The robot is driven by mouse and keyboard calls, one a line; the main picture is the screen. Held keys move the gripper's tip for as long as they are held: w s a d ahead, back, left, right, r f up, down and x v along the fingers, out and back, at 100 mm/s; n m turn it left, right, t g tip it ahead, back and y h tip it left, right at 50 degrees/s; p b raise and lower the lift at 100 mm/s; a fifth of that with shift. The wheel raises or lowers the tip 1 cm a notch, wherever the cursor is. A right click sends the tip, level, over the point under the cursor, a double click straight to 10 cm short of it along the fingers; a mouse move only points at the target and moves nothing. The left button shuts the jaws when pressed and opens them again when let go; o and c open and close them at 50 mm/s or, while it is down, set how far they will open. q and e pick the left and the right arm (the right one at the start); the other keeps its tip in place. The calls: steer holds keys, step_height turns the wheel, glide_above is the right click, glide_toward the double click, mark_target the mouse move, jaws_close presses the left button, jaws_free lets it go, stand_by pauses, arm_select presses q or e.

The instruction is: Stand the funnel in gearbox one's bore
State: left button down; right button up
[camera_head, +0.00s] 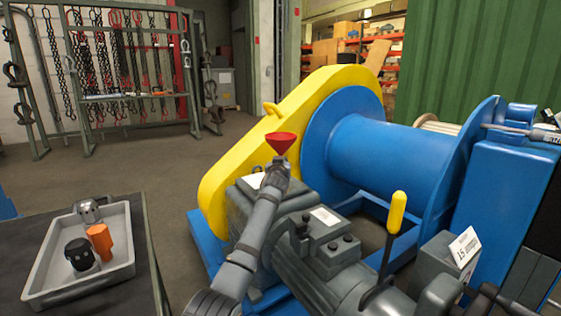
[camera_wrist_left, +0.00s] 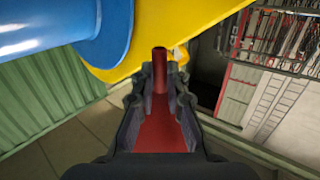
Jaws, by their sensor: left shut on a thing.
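My left gripper (camera_head: 279,171) is shut on the red funnel (camera_head: 281,142). In the head view the funnel's wide mouth faces up above the fingers, over the back part of a grey gearbox housing (camera_head: 240,208). In the left wrist view the red funnel (camera_wrist_left: 159,60) shows between the two dark fingers (camera_wrist_left: 159,98), with a narrow tube end beyond them. The gearbox's bore is not visible; my arm covers part of the housing. I cannot read a number on the housing. My right gripper is not clearly in view.
A yellow chain guard (camera_head: 235,155) and blue drum (camera_head: 375,150) stand close behind the funnel. A yellow-handled lever (camera_head: 397,212) rises at the right. A grey tray (camera_head: 40,288) with an orange part (camera_head: 99,241), a black part and a metal part sits at lower left.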

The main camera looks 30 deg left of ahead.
arm_select(q)
steer(key=shift+f+b, duration=2.15)
steer(key=shift+f, duration=2.05)
